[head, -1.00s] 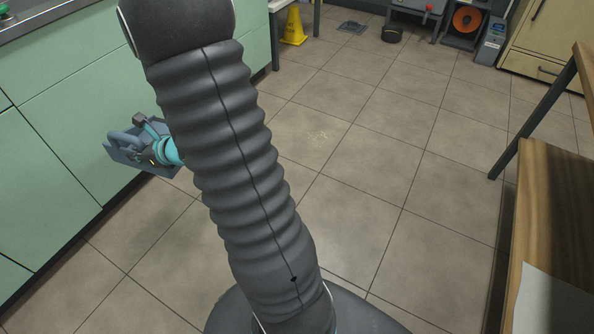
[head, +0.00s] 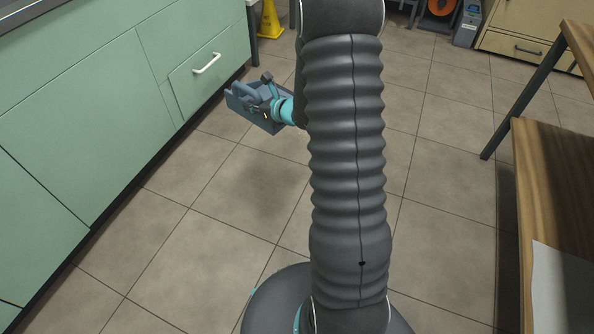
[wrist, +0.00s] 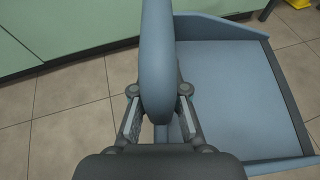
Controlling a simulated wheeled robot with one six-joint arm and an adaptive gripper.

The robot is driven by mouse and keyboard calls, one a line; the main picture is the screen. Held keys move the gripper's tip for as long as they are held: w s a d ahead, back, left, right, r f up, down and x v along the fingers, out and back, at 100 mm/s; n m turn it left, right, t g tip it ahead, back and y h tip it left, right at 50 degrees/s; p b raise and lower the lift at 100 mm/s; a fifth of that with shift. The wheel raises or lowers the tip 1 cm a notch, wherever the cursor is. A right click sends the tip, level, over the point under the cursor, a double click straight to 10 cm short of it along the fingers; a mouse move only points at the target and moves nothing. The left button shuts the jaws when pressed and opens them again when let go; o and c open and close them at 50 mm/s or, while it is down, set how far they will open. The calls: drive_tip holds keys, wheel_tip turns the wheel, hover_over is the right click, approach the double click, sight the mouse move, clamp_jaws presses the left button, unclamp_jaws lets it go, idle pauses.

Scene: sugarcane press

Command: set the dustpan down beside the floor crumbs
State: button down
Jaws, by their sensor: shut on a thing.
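The blue-grey dustpan (head: 240,101) is held up over the floor near the green cabinets, with a dark shadow on the tiles below it. In the wrist view its handle (wrist: 155,55) stands between the fingers and its flat pan (wrist: 232,88) spreads out to the right. My gripper (head: 267,107) is shut on the handle, and its fingers (wrist: 159,112) show on either side of it. The floor crumbs cannot be seen now; my arm covers the middle of the head view.
Green cabinets (head: 85,120) line the left, with a white-handled drawer (head: 209,70). A yellow floor sign (head: 270,22) stands at the back. A wooden table (head: 540,190) is on the right, its dark leg (head: 527,100) reaching the floor. Tiled floor (head: 440,210) between is clear.

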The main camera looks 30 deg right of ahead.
drive_tip(key=w+d+f+n+g+y+b, duration=0.15)
drive_tip(key=w+d+f, duration=0.25)
drive_tip(key=f, duration=0.6)
drive_tip(key=w+d+f+n+y+b, duration=0.1)
drive_tip(key=w+d+f+b, duration=0.25)
drive_tip(key=f, duration=0.55)
drive_tip(key=w+d+f+n+g+y+b, duration=0.15)
drive_tip(key=w+d+f, duration=0.25)
drive_tip(key=f, duration=0.6)
drive_tip(key=shift+m+t+h, duration=0.4)
drive_tip(key=shift+t, duration=0.1)
drive_tip(key=shift+s+a+f+b, duration=0.2)
drive_tip(key=shift+s+a+f, duration=0.1)
drive_tip(key=shift+s+f, duration=1.6)
drive_tip(key=shift+s+a+f+b, duration=0.25)
drive_tip(key=shift+s+f, duration=1.4)
drive_tip(key=shift+s, duration=0.35)
drive_tip(key=shift+s+a+f+b, duration=0.2)
drive_tip(key=shift+s+a+f, duration=0.1)
drive_tip(key=shift+s+f, duration=1.6)
drive_tip(key=c, duration=1.3)
unclamp_jaws()
drive_tip(key=shift+o, duration=0.5)
